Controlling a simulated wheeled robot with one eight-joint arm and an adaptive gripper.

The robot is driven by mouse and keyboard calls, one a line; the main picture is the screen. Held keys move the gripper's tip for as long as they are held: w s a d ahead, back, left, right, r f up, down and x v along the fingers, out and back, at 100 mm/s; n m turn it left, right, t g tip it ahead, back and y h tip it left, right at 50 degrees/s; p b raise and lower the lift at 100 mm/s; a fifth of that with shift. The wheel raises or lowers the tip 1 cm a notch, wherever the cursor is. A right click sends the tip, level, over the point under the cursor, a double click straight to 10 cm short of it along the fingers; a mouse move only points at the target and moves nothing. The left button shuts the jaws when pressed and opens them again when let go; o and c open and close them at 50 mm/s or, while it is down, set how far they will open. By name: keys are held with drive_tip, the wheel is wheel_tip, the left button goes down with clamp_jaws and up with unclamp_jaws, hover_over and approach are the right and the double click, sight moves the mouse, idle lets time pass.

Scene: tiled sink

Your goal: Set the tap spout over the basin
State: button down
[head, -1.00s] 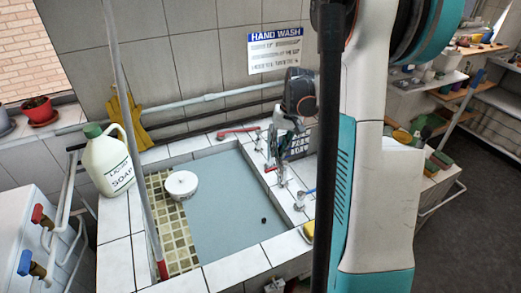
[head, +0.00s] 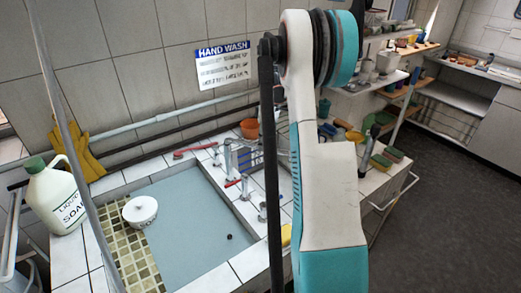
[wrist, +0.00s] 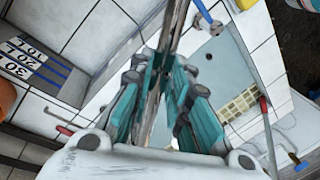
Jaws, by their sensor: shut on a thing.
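The chrome tap (head: 228,158) stands on the tiled ledge at the basin's far right side in the head view. A red lever (head: 192,149) and a second red handle (head: 232,183) are near it. The basin (head: 195,220) has a blue-grey floor and also shows in the wrist view (wrist: 222,62). In the wrist view my gripper (wrist: 165,75) is shut on the metal spout (wrist: 176,30), which runs between its teal fingers. My gripper is hidden in the head view. I cannot tell how far the spout lies over the basin.
A white bowl (head: 140,211) sits in the basin by the mosaic strip (head: 130,250). A soap jug (head: 57,198) stands on the left ledge, with yellow gloves (head: 85,150) behind. An orange pot (head: 249,128) is behind the tap. Open floor (head: 450,200) lies right.

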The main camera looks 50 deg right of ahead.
drive_tip(key=w+d+n, duration=0.4)
drive_tip(key=d+n, duration=0.1)
drive_tip(key=d, duration=0.1)
drive_tip(key=shift+w+g+h+p, duration=0.25)
drive_tip(key=shift+g+h+p, duration=0.05)
drive_tip(key=shift+g, duration=0.1)
drive_tip(key=c, duration=1.5)
unclamp_jaws()
drive_tip(key=shift+a, duration=0.1)
drive_tip(key=r, duration=0.4)
drive_tip(key=w+d+r, duration=0.1)
drive_tip(key=r, duration=0.6)
drive_tip(key=shift+w+d+r, duration=0.35)
drive_tip(key=shift+r, duration=0.05)
